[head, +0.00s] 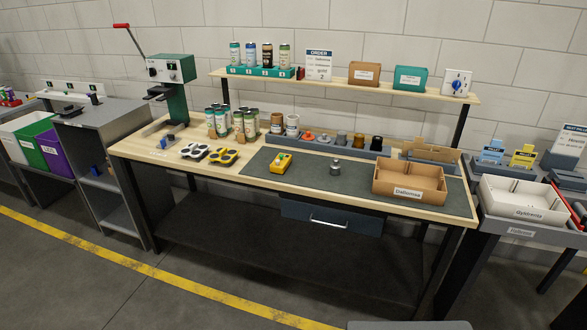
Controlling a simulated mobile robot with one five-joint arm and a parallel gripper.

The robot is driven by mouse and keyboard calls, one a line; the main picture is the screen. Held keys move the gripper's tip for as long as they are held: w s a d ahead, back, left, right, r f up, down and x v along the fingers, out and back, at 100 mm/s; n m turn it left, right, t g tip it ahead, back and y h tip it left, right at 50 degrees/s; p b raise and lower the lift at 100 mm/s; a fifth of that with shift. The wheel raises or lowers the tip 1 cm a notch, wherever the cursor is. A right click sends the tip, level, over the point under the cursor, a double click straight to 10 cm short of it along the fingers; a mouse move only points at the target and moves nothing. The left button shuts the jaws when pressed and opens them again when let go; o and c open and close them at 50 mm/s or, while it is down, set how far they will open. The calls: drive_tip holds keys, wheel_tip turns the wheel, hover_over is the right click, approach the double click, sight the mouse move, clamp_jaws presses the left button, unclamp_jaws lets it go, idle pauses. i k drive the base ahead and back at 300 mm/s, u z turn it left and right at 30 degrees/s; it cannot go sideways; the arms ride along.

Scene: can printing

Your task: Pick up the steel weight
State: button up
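The steel weight (335,167) looks like a small grey metal piece with a narrow knob on top. It stands upright on the dark grey mat (318,179) on the workbench, between a yellow device (281,163) and a brown cardboard box (409,181). Nothing covers it or touches its sides. My gripper is not in this view.
Behind the weight, a grey rack (346,150) holds several small parts. A shelf (340,82) runs above the back. The mat in front of the weight is clear.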

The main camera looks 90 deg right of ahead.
sight(335, 168)
drive_tip(key=i, duration=1.75)
drive_tip(key=z, duration=3.45)
drive_tip(key=i, duration=1.05)
drive_tip(key=u, duration=0.05)
